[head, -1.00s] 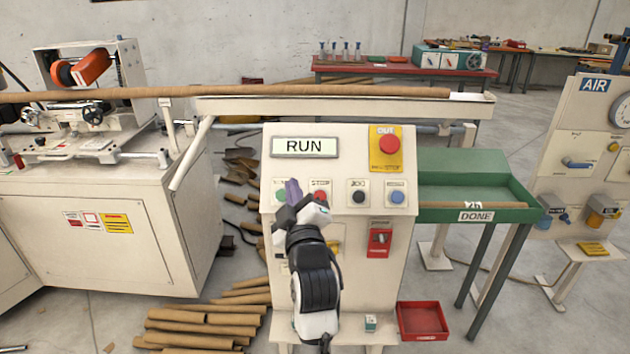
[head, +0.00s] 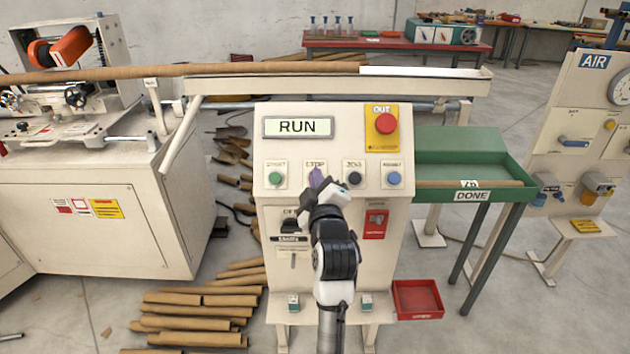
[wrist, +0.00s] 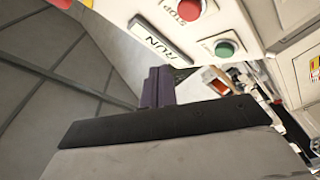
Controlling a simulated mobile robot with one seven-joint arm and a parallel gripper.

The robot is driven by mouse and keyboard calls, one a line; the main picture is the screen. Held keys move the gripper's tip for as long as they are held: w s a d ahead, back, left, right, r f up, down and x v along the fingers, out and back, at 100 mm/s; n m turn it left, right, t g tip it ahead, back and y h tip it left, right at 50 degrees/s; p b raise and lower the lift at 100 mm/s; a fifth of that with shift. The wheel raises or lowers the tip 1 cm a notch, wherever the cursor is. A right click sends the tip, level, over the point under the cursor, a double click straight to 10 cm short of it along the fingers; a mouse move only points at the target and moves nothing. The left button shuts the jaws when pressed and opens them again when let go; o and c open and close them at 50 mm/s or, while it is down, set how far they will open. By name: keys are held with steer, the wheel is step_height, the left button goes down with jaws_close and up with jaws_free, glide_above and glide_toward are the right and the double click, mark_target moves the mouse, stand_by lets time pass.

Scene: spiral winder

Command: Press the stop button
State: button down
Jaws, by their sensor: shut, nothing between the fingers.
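The control panel (head: 385,150) faces me and its display (head: 297,127) reads RUN. My gripper (head: 317,179) is shut and empty, its purple fingertips in front of the STOP label in the head view. There the fingers hide the stop button. The wrist view shows the red stop button (wrist: 187,9) at the top, beside the green start button (wrist: 225,48). My purple fingers (wrist: 158,84) appear below and left of the red button in that view, with a gap in the picture. The exact distance from fingertips to panel cannot be told.
A green start button (head: 275,179), a black jog button (head: 352,179) and a blue button (head: 393,178) flank the stop position. A large red button (head: 386,123) on a yellow plate sits above right. A brown tube (head: 250,68) lies along the trough behind the panel.

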steer(key=w+f+b, duration=0.3)
steer(key=w+f, duration=0.1)
steer(key=w, duration=0.1)
steer(key=shift+f, duration=0.15)
steer(key=shift+w+f, duration=0.1)
steer(key=shift+w, duration=0.05)
stand_by(1.9)
steer(key=shift+w+f+b, duration=0.2)
steer(key=shift+w+b, duration=0.1)
steer(key=shift+b, duration=0.1)
steer(key=shift+w+f+b, duration=0.25)
steer(key=shift+w+b, duration=0.05)
stand_by(0.8)
steer(key=shift+s, duration=0.1)
steer(key=shift+s+r+p, duration=0.3)
steer(key=shift+s+r, duration=0.15)
steer(key=shift+s, duration=0.1)
steer(key=s+r+p, duration=0.2)
steer(key=s+r, duration=0.1)
steer(key=shift+s+r, duration=0.15)
steer(key=shift+s, duration=0.25)
